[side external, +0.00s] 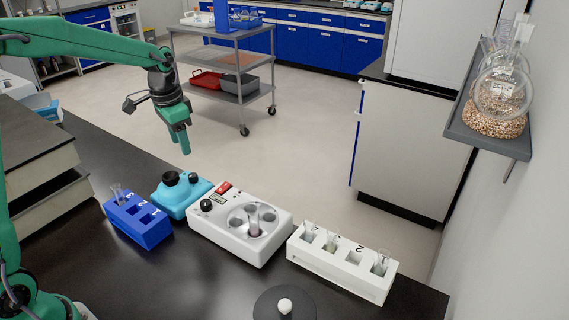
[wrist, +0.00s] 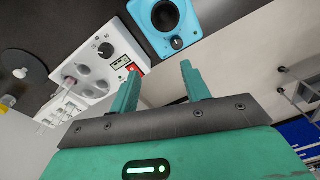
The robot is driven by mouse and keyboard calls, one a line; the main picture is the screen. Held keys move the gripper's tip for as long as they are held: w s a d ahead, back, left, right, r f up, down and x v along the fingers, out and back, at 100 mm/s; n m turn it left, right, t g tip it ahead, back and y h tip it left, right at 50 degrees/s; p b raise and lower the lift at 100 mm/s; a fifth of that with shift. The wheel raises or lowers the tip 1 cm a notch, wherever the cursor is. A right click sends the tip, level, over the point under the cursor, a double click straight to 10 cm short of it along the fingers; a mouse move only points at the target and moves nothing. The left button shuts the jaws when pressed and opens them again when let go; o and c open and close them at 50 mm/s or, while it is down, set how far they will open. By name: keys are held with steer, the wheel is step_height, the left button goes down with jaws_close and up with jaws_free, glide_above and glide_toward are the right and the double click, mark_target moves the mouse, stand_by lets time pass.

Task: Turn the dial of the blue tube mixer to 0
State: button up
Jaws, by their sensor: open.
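The blue tube mixer (side external: 180,202) is a light blue box with a black round cup on top, standing on the dark bench between the blue rack and the white device. My gripper (side external: 181,142) is open and empty, above and behind the mixer, pointing down. In the wrist view its fingers (wrist: 160,72) are apart and touch nothing.
A dark blue rack (side external: 147,230) with a tube stands left of the mixer. A white device (side external: 222,232) with a knob, red switch and tube stands close on the right. Further right are a white tube rack (side external: 335,270) and a round black plate (side external: 262,308).

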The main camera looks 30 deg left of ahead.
steer(key=m+g, duration=0.1)
glide_above(193, 175)
step_height(193, 175, down, 6)
steer(key=shift+a+r, duration=0.1)
steer(key=shift+a, duration=0.05)
steer(key=shift+f, duration=3.95)
steer(key=shift+c, duration=0.2)
steer(key=c, duration=1)
